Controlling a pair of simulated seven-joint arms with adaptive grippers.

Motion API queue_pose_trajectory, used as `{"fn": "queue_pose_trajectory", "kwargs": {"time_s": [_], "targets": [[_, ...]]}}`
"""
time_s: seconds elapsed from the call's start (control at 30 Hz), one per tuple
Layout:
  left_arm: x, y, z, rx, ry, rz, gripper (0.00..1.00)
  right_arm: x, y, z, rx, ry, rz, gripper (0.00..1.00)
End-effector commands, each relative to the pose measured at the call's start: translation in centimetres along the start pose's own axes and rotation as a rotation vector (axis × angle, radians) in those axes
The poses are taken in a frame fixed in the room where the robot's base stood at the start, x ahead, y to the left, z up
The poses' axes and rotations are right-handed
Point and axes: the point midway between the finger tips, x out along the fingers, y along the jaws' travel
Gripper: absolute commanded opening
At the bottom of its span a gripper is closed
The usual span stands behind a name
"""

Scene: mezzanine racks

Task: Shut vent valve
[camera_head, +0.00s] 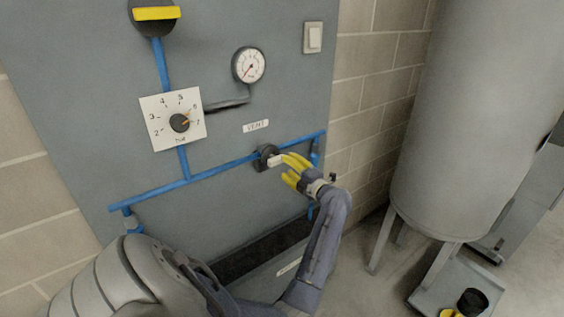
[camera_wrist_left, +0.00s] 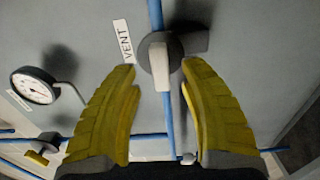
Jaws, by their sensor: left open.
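The vent valve (camera_head: 264,153) is a dark round body on the blue pipe, below a white VENT label (camera_head: 256,126). In the left wrist view the valve (camera_wrist_left: 152,52) has a pale lever (camera_wrist_left: 161,72) lying roughly along the pipe. My left gripper (camera_head: 286,169) has yellow fingers and is open at the valve. In the left wrist view the left gripper (camera_wrist_left: 160,78) has one finger on each side of the lever's line. I cannot tell whether either finger touches it. My fingers partly hide the lever in the head view. My right gripper is not in view.
A dial plate (camera_head: 160,132) and a gauge (camera_head: 249,65) sit above the blue pipe (camera_head: 210,173). A yellow handle (camera_head: 156,13) is at the top and a light switch (camera_head: 313,37) at the upper right. A large grey tank (camera_head: 455,110) stands on the right.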

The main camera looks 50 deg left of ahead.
Motion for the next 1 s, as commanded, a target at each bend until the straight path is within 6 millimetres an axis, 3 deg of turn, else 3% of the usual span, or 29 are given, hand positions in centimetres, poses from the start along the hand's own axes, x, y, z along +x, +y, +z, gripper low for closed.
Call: {"fn": "queue_pose_trajectory", "kwargs": {"time_s": [0.2, 0.4, 1.0], "targets": [[-3.7, 0.0, 0.0, -0.002, -0.001, -0.002, 0.44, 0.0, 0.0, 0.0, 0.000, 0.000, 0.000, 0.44], [-5.7, 0.0, 0.0, -0.001, 0.000, 0.000, 0.44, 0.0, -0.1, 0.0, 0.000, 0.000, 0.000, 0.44], [-6.6, 0.1, 0.0, 0.000, 0.000, 0.001, 0.44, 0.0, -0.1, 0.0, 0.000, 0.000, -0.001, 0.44]]}}
